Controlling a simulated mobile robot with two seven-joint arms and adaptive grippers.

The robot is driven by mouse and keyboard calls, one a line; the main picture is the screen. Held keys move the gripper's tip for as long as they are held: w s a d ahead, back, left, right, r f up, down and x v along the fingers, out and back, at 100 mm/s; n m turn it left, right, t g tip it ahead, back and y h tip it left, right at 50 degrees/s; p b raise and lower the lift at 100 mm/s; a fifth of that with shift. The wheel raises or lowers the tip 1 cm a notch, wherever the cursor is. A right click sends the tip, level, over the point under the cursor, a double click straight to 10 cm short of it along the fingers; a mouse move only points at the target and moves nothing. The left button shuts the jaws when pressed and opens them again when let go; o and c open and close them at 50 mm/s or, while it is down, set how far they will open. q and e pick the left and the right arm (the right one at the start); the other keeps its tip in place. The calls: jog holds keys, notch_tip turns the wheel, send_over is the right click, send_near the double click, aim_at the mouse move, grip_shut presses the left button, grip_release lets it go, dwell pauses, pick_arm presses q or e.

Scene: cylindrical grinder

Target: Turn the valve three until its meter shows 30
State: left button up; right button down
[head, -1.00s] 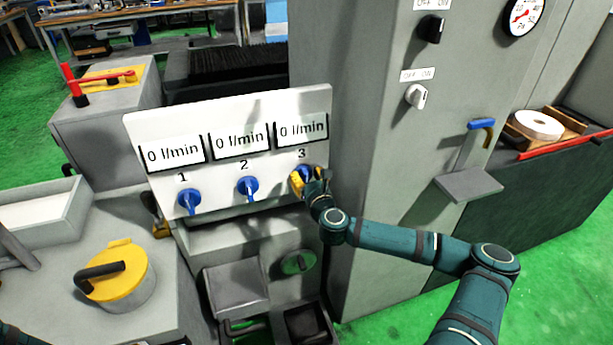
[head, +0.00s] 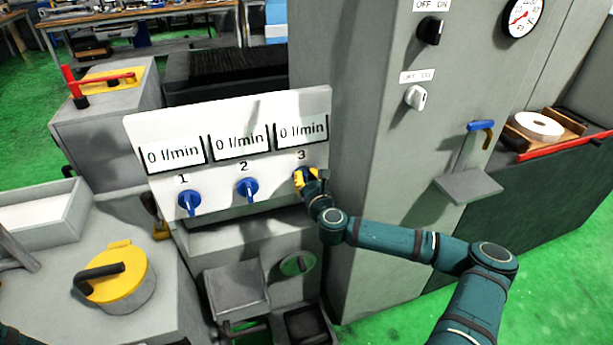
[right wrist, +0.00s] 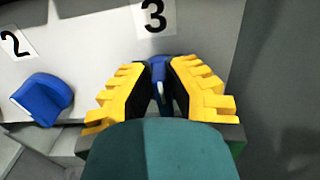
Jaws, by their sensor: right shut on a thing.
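The white panel (head: 228,105) carries three meters, each reading 0 l/min. Meter three (head: 302,132) is at the right, above the label 3. Below that label is the blue valve three, mostly covered by my right gripper (head: 306,177) in the head view. In the right wrist view, valve three (right wrist: 158,68) sits between the yellow-edged fingers of my right gripper (right wrist: 161,95), which is shut on it. Valve two (head: 247,189) and valve one (head: 190,202) are blue knobs to the left, untouched. My left gripper does not show clearly.
A grey cabinet (head: 385,150) with switches and a dial gauge (head: 522,17) stands right of the panel. A yellow-lidded pot (head: 120,274) is at the lower left. A grey shelf (head: 468,185) juts from the cabinet. Green floor is open at the lower right.

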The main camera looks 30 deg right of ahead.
jog(key=shift+w+a+f+n+p, duration=0.15)
jog(key=shift+a+f+n, duration=0.3)
jog(key=shift+n, duration=2.65)
jog(key=shift+w+a+f+n+p, duration=0.15)
jog(key=shift+a+f+n, duration=0.25)
jog(key=shift+n, duration=2.7)
jog(key=shift+w+a+f+n+p, duration=0.15)
jog(key=shift+a+f+n, duration=0.25)
jog(key=shift+n, duration=2.7)
jog(key=shift+s+d+f, duration=0.1)
jog(key=c, duration=0.9)
grip_release()
jog(key=shift+c, duration=0.2)
